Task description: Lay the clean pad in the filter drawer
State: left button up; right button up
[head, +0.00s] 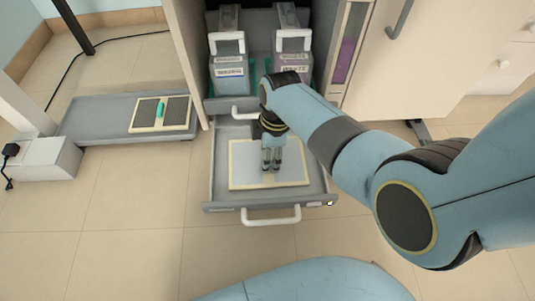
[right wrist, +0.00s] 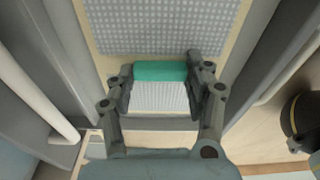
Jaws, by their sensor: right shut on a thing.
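The clean pad (head: 245,170) has a pale grey mesh face and a cream frame. It lies level within the walls of the open filter drawer (head: 232,206); I cannot tell whether it rests on the drawer floor or hovers just above it. In the right wrist view the pad (right wrist: 165,25) fills the space beyond my fingers. My right gripper (head: 271,168) reaches down over the pad's middle. In the right wrist view, my right gripper (right wrist: 160,70) is shut on the pad's green handle (right wrist: 160,72). My left gripper is out of view.
A dark pad (head: 145,114) with a green handle lies on a grey platform (head: 100,130) at the left. An upper drawer (head: 252,20) with two white-handled containers (head: 229,72) (head: 292,69) stands open behind. Bare tiled floor lies left and in front of the filter drawer.

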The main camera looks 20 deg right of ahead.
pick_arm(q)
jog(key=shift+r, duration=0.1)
pick_arm(e)
jog(key=shift+f, duration=0.1)
jog(key=o, duration=1.2)
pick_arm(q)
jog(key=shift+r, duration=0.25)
